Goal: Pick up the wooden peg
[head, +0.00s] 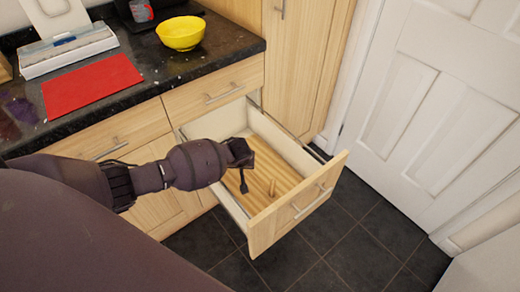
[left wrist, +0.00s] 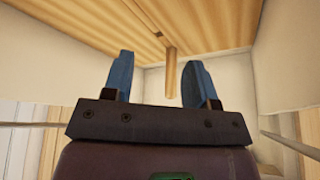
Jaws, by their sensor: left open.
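The wooden peg (head: 272,187) stands upright on the wooden floor of the open drawer (head: 225,197), toward its front. My left gripper (head: 246,172) is inside the drawer area, to the left of the peg in the head view, and looks apart from it. In the left wrist view the blue fingers of my left gripper (left wrist: 158,62) are spread wide, with nothing between them. The peg (left wrist: 171,72) shows beyond the fingertips, between them and nearer the right finger. My right gripper is in neither view.
Drawer walls surround my left gripper; the drawer front (head: 298,208) is to its right. Above is a black worktop (head: 150,60) with a red mat (head: 92,83), a yellow bowl (head: 181,36) and a white device (head: 68,52). Dark floor tiles (head: 365,225) and a white door (head: 435,110) lie right.

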